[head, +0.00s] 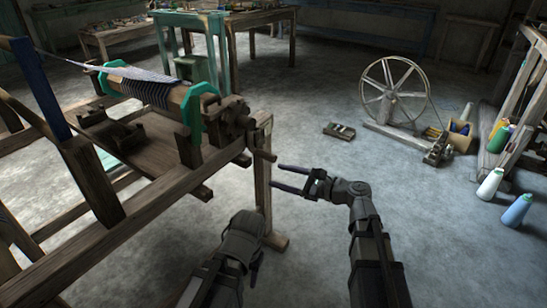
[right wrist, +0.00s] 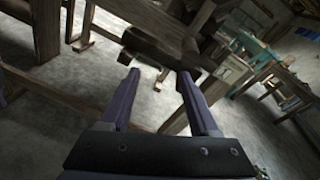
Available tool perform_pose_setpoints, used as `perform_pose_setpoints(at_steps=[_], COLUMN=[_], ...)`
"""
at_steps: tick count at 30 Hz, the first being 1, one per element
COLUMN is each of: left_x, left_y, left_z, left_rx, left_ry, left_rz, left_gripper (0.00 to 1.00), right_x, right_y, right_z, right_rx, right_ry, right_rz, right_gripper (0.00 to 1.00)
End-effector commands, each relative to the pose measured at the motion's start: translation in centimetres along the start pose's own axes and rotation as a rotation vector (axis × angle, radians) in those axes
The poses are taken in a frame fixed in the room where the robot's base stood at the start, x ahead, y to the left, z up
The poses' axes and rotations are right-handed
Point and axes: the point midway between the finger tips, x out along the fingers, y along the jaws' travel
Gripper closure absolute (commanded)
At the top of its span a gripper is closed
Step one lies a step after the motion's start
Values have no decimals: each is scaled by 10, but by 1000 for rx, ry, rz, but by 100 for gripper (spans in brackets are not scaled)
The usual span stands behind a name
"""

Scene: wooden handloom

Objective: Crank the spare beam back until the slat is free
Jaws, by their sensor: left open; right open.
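The spare beam (head: 172,92) is a wooden roller with teal end flanges, wound with dark and pale yarn, on the loom's side frame. A wooden crank (head: 242,122) sits at its near right end, its handle pointing down and right. My right gripper (head: 279,177) is open and empty, just right of and below the handle, apart from it. In the right wrist view a dark wooden piece, seemingly the crank (right wrist: 160,45), lies beyond the open fingers (right wrist: 158,78). My left gripper (head: 254,264) is low in front, away from the beam, its fingers mostly hidden. I cannot make out the slat clearly.
The loom's wooden rails (head: 130,225) and an upright post (head: 263,180) stand close to both arms.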

Motion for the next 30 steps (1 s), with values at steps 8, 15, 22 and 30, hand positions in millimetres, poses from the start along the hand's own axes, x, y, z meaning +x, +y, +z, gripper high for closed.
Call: perform_pose_setpoints(at_steps=[8,15,22,30], left_x=[3,3,3,3], left_y=[0,0,0,0], left_z=[0,0,0,0], left_rx=[0,0,0,0], left_ry=[0,0,0,0], left_rz=[0,0,0,0], left_gripper=[50,50,50,50], right_x=[-4,-8,-8,22], right_y=[-15,-27,-30,-34], right_z=[6,15,17,20], right_rx=[98,181,206,204], right_ry=[-55,-106,-121,-121], right_rz=[-51,-87,-96,-92], right_gripper=[38,38,38,38])
